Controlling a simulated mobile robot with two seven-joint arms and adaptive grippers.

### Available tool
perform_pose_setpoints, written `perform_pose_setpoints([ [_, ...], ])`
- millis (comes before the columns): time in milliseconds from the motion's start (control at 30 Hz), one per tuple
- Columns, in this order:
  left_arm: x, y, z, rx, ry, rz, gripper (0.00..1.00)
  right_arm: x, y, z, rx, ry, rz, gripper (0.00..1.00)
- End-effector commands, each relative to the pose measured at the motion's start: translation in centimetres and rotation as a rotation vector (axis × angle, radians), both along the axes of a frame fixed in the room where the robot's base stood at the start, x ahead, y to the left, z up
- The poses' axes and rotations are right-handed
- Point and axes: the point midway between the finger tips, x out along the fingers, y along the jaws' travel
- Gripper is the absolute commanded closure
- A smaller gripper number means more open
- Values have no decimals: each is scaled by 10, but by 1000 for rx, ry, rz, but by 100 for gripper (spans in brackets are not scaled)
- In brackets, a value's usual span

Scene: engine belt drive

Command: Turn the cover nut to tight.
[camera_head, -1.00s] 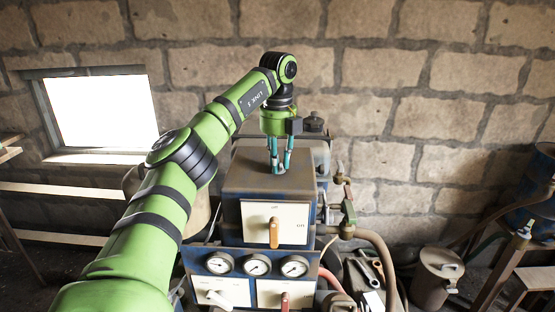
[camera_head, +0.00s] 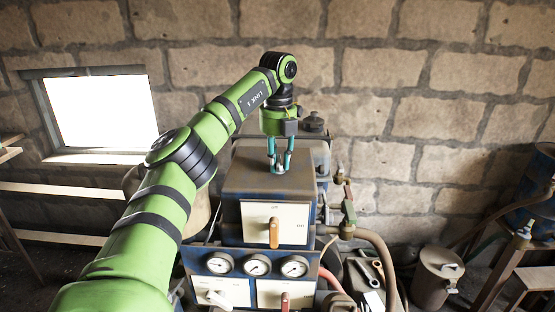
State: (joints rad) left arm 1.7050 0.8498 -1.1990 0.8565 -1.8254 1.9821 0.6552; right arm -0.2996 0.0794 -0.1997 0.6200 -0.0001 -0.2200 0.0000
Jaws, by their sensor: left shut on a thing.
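My left gripper (camera_head: 279,168) points straight down over the top of the dark metal housing (camera_head: 240,180). Its teal fingers are shut on a small grey thing on that top, which I take to be the cover nut (camera_head: 280,170). The fingers hide most of the nut, and I cannot tell how tight it is. My right gripper is not in view.
Below the housing top is a white panel with an orange handle (camera_head: 274,232). Under it are several round gauges (camera_head: 257,265) and a red lever (camera_head: 285,301). Hoses and a valve (camera_head: 347,229) stand at the right. A lidded can (camera_head: 437,277) stands farther right.

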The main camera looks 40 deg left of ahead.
Motion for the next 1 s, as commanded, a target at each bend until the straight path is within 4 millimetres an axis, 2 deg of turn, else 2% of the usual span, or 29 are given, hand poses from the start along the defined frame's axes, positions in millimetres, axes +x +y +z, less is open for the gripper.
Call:
perform_pose_setpoints([
  [33,0,-1,0,-1,0,-6,100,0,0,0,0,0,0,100],
  [67,0,-1,0,-1,0,-6,63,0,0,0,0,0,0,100],
  [100,0,-1,0,-1,0,-5,54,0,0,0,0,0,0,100],
  [467,0,-1,3,0,0,-2,54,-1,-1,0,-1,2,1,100],
  [567,1,-1,12,0,-1,-1,54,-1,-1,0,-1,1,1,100],
  [833,1,-2,55,2,-4,0,54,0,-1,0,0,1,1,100],
  [1000,1,-3,68,0,1,-4,54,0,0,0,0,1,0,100],
])
